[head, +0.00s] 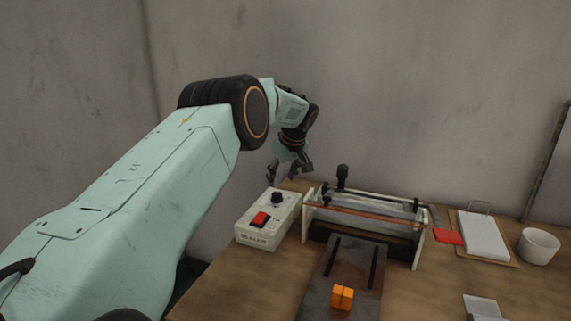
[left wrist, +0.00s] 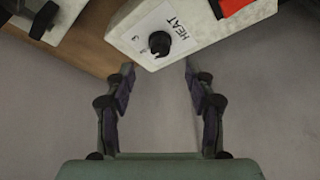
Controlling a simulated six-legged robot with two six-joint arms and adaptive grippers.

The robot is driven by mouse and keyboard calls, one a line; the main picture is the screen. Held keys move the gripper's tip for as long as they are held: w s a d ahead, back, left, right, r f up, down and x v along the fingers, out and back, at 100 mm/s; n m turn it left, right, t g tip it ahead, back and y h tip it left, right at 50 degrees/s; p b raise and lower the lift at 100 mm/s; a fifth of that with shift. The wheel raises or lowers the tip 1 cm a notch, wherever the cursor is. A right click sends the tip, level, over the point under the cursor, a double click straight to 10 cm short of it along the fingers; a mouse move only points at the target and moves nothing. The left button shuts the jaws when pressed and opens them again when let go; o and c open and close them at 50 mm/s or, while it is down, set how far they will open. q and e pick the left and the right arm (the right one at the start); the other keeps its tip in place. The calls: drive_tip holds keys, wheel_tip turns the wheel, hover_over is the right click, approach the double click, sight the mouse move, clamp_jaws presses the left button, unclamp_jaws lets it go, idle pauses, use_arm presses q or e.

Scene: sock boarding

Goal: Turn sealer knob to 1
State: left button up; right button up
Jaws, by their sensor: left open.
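The sealer control box (head: 257,236) is a white box on the table, with a red switch (head: 260,218) and a black knob (head: 277,197) on top. In the left wrist view the black knob (left wrist: 159,43) sits beside a label reading HEAT, with small numbers around it. My left gripper (head: 286,176) is open and empty, behind and above the knob end of the box. In the left wrist view its two fingers (left wrist: 158,72) are spread, with the knob just beyond the gap between their tips. The right gripper is not in view.
The sealer frame (head: 366,213) with its bar and black handle stands right of the box. A white pad (head: 482,236) and white cup (head: 538,246) are at right. A wall is behind.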

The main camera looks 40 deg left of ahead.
use_arm(q)
drive_tip(key=v, duration=0.5)
drive_tip(key=shift+r, duration=0.2)
